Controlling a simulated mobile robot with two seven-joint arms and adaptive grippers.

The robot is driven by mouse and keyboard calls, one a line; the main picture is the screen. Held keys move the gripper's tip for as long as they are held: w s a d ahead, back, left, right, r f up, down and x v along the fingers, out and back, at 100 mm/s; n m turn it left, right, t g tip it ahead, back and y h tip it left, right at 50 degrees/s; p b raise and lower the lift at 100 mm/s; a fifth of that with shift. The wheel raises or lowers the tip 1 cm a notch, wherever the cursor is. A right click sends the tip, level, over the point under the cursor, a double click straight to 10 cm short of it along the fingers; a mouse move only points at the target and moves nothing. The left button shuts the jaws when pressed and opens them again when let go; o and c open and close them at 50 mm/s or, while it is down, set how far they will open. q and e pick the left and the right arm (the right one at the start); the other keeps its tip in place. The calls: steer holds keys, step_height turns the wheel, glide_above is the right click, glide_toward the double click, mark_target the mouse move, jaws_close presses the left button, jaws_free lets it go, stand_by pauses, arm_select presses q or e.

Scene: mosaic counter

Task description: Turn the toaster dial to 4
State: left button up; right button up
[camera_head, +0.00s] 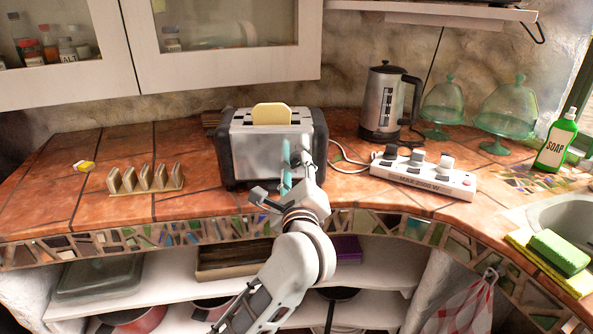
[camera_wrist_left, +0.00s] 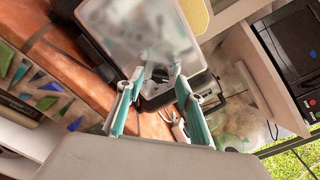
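The silver toaster (camera_head: 250,153) with black ends stands on the tiled counter, a slice of bread (camera_head: 272,114) sticking up from its top. My left gripper (camera_head: 286,164) is in front of the right half of the toaster's front face. In the left wrist view the toaster's metal face (camera_wrist_left: 140,35) lies beyond the fingertips. The two teal-padded fingers of my left gripper (camera_wrist_left: 160,78) are apart, with nothing clearly held between them. I cannot make out the dial or its setting; the gripper covers part of the front. My right gripper is not in view.
A toast rack (camera_head: 145,181) stands left of the toaster. A power strip (camera_head: 422,176) with several plugs and a kettle (camera_head: 389,103) are to the right. Glass domes (camera_head: 507,108) and a soap bottle (camera_head: 556,141) stand farther right. Cabinets (camera_head: 225,45) hang above.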

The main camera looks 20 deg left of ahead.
arm_select(q)
jaws_close()
